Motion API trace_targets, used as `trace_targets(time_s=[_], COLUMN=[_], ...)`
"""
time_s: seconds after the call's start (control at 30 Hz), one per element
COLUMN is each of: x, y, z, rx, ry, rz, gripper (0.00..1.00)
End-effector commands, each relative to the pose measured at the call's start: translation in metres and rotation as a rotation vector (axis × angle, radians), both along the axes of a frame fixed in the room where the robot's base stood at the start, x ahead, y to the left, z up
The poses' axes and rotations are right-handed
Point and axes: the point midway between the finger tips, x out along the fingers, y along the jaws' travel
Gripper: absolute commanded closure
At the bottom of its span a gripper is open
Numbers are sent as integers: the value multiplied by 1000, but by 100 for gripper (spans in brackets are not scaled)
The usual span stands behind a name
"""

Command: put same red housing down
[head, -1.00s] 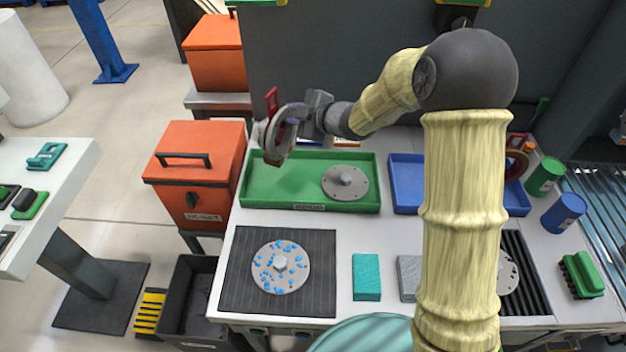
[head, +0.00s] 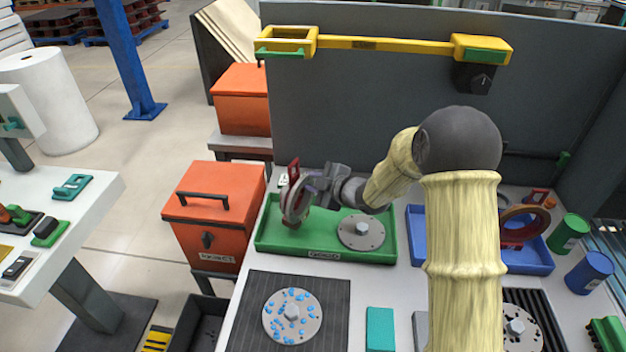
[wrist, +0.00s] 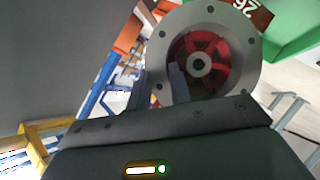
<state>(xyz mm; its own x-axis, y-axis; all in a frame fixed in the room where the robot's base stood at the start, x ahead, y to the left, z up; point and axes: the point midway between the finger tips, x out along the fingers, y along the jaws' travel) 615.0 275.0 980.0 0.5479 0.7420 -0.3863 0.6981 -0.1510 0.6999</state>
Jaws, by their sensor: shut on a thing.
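The red housing (head: 295,205) is a ring-like part with a grey flange and a red tab on top. My gripper (head: 312,190) is shut on it and holds it upright over the left part of the green tray (head: 325,256). I cannot tell whether its lower edge touches the tray. In the wrist view the housing (wrist: 198,62) shows its round grey flange with bolt holes and red spokes around a dark hub.
A grey disc (head: 361,232) lies in the right of the green tray. A blue tray (head: 418,240) stands to the right, holding another red ringed part (head: 522,228). A disc with blue spots (head: 292,316) lies on the dark mat. Orange bins (head: 212,212) stand left.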

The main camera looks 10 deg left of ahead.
Motion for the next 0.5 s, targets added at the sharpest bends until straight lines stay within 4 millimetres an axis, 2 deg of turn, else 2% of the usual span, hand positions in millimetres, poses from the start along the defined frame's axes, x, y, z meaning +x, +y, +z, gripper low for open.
trace_targets(time_s=[0.23,0.5], x=[0,1], y=[1,1], z=[-27,-31], rx=[4,4], ry=[-1,-4], rz=[-1,-1], gripper=[100,100])
